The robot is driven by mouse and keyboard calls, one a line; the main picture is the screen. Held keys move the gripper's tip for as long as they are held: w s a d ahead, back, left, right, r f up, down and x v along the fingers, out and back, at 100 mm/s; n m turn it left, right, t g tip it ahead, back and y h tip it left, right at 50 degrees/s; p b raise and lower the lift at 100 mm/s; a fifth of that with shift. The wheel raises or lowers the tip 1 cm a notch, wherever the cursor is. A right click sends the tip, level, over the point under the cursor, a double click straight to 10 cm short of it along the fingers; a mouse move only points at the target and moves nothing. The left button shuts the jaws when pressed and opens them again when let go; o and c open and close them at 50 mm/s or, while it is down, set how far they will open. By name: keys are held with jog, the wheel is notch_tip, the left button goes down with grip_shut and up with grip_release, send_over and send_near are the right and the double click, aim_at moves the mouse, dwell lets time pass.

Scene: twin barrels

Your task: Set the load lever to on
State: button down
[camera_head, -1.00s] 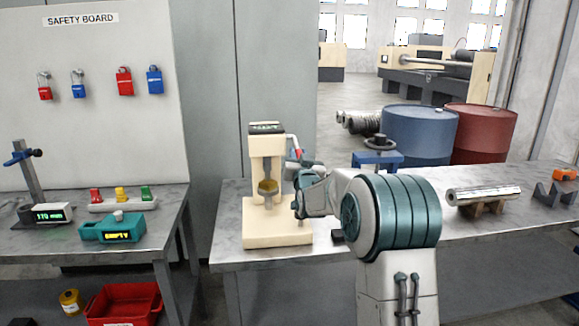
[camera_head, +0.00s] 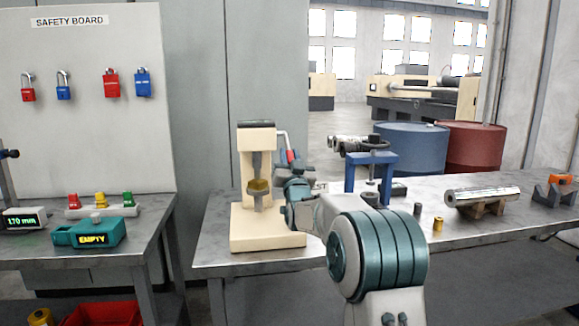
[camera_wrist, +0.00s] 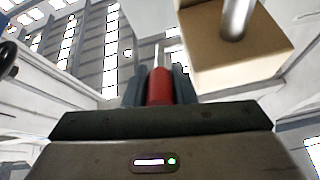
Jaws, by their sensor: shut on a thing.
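The cream press-like stand (camera_head: 242,220) is on the steel bench, with a brass-coloured piece (camera_head: 258,187) under its ram. A lever with a bent metal rod and red grip (camera_head: 291,156) is at the stand's right side. My gripper (camera_head: 292,164) is at this red grip, its fingers partly hidden by the wrist and arm. In the wrist view the red grip (camera_wrist: 159,84) sits between the two dark fingers, which are shut on it. The cream stand's block (camera_wrist: 222,65) is close by on the right. On and off marks cannot be read.
A blue frame press (camera_head: 350,178) stands just right of my arm. Small cylinders, including a brass one (camera_head: 438,224), and a metal shaft (camera_head: 482,195) on a cradle are further right. A left bench carries a teal "EMPTY" box (camera_head: 85,233). Blue and red barrels stand behind.

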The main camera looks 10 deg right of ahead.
jog(key=shift+d+r, duration=0.1)
jog(key=c, duration=1.5)
grip_release()
jog(key=shift+s+f, duration=0.4)
jog(key=shift+s, duration=0.05)
jog(key=b+v, duration=0.1)
jog(key=v, duration=1.1)
jog(key=shift+s+b, duration=0.3)
jog(key=shift+f, duration=0.1)
